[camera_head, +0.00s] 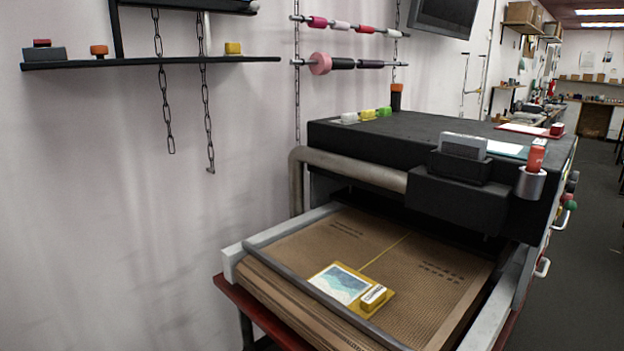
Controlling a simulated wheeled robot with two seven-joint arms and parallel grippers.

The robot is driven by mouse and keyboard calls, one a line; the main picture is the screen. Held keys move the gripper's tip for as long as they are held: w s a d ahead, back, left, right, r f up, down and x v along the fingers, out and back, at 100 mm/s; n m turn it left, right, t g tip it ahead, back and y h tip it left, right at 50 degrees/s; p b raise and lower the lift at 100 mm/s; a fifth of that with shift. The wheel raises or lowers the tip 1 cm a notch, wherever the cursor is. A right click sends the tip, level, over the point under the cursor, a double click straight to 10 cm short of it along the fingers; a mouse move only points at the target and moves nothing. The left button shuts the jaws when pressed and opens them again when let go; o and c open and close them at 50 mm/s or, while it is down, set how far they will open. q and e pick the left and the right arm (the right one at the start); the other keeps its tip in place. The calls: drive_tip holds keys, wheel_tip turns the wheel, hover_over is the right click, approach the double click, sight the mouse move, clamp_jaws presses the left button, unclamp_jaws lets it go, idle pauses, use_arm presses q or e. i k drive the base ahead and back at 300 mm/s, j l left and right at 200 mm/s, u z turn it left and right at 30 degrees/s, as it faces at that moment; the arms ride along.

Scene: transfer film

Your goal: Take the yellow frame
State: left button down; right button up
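A yellow frame (385,298) lies flat on the brown cardboard sheet (412,262) at the front of the black machine. A pale blue-and-teal picture or film (340,284) covers its left part. A small whitish block with dark marks (373,294) sits at its right end. Neither of my grippers shows in the head view.
The black machine (430,140) stands behind the cardboard, with a grey bar (350,168) across its front. Grey rails edge the cardboard. A dark wall shelf (150,61) with small items hangs at upper left. Open floor (585,240) lies at right.

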sight(348, 284)
drive_tip(key=i+j+z, duration=0.2)
drive_tip(key=j+z, duration=0.25)
drive_tip(key=i+j+z, duration=0.15)
drive_tip(key=j+z, duration=0.35)
drive_tip(key=j, duration=0.15)
drive_tip(key=j+z, duration=0.55)
drive_tip(key=j, duration=0.55)
drive_tip(key=i+j, duration=0.15)
drive_tip(key=i, duration=0.15)
drive_tip(key=i+j, duration=0.15)
drive_tip(key=i, duration=0.2)
drive_tip(key=z, duration=0.05)
